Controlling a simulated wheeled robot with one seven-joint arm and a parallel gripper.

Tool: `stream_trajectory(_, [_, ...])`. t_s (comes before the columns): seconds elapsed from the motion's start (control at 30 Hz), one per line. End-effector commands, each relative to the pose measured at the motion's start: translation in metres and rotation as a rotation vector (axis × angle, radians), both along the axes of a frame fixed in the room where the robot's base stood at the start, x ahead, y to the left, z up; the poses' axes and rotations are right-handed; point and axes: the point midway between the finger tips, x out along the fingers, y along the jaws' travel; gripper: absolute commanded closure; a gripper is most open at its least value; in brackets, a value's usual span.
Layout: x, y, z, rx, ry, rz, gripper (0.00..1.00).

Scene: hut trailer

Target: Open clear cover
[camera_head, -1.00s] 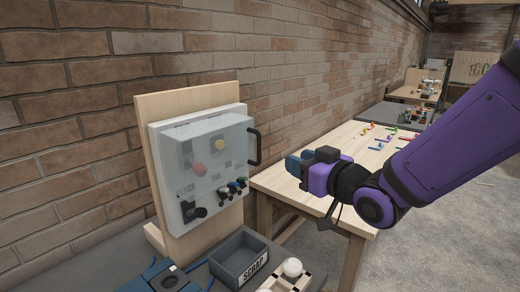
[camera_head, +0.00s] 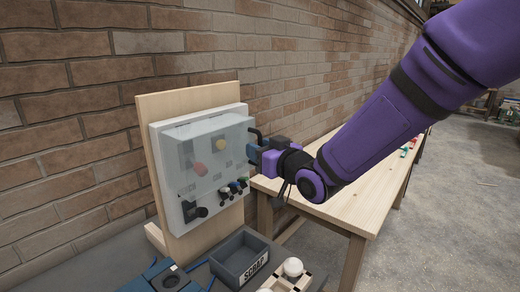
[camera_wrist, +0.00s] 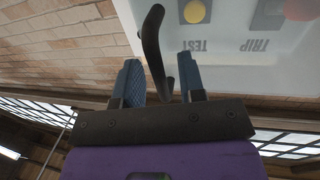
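The clear cover (camera_head: 212,160) is closed over a white control panel mounted on an upright wooden board (camera_head: 188,100). A black handle (camera_head: 258,135) stands out from the cover's right edge. My gripper (camera_head: 252,154) is at that handle, in front of the panel's right side. In the wrist view the black handle (camera_wrist: 153,50) runs between the two blue fingers of my gripper (camera_wrist: 160,75). The fingers are apart, with gaps visible beside the handle.
A dark bin marked SCRAP (camera_head: 240,258) and a wooden holder with a white ball (camera_head: 292,268) sit on the grey table below the panel. A wooden table (camera_head: 350,205) stands to the right, under my arm. The brick wall (camera_head: 200,40) is behind.

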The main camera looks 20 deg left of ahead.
Motion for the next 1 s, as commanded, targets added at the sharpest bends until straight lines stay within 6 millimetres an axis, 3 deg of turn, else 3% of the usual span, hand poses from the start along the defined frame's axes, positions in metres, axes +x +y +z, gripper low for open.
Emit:
stream_trajectory(0.3, [0.002, 0.002, 0.0, 0.001, -0.001, 0.0, 0.63])
stream_trajectory(0.47, [0.002, 0.002, 0.0, 0.001, -0.001, 0.0, 0.98])
stream_trajectory(0.5, [0.002, 0.002, 0.0, 0.001, -0.001, 0.0, 1.0])
stream_trajectory(1.0, [-0.009, -0.005, 0.001, 0.0, 0.0, -0.06, 1.0])
